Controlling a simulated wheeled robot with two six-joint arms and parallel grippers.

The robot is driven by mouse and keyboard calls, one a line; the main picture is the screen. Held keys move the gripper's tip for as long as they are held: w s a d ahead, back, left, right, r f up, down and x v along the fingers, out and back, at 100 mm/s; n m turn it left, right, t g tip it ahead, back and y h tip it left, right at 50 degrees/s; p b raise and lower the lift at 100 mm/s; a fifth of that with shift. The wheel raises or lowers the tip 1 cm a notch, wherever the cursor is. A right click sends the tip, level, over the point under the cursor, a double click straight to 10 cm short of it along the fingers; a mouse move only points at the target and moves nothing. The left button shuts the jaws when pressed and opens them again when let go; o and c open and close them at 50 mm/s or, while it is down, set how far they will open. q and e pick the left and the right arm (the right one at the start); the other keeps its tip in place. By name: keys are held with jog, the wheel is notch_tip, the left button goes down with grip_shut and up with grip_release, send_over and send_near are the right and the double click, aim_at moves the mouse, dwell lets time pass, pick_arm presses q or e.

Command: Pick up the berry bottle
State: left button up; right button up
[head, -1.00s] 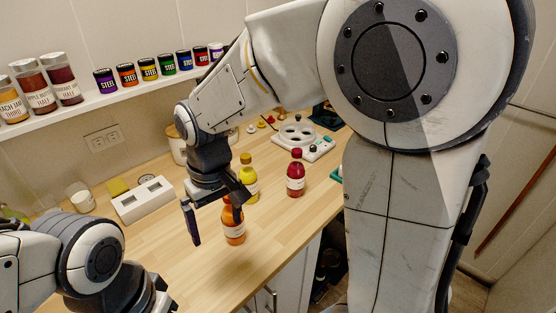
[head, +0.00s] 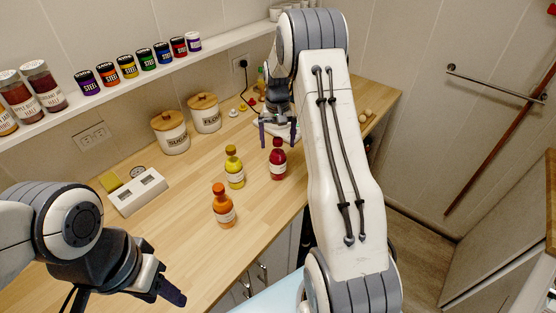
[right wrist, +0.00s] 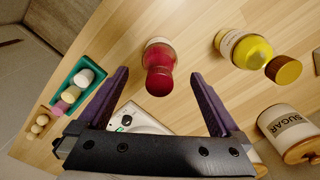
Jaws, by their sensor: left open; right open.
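The berry bottle, dark red with a red cap and a pale label (head: 278,160), stands upright on the wooden counter (head: 180,235). My right gripper (head: 279,137) is open and empty, just above and behind the bottle's cap in the head view. In the right wrist view the red bottle (right wrist: 158,62) lies beyond and between the two spread fingertips (right wrist: 160,80), not gripped. A yellow bottle (head: 234,168) and an orange bottle (head: 223,207) stand to its left. My left gripper (head: 165,288) is at the lower left, away from the bottles.
Sugar (head: 170,132) and flour (head: 204,113) canisters stand by the wall. A white block with two openings (head: 138,190) sits at the left. A green tray (right wrist: 77,88) and a white device (right wrist: 135,120) show in the right wrist view. The counter's front is clear.

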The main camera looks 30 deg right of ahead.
aim_at(278, 151)
notch_tip(278, 151, down, 4)
jog(key=shift+f+p, duration=0.2)
jog(key=shift+p, duration=1.05)
jog(key=shift+f, duration=0.3)
jog(key=shift+r, duration=0.1)
grip_shut()
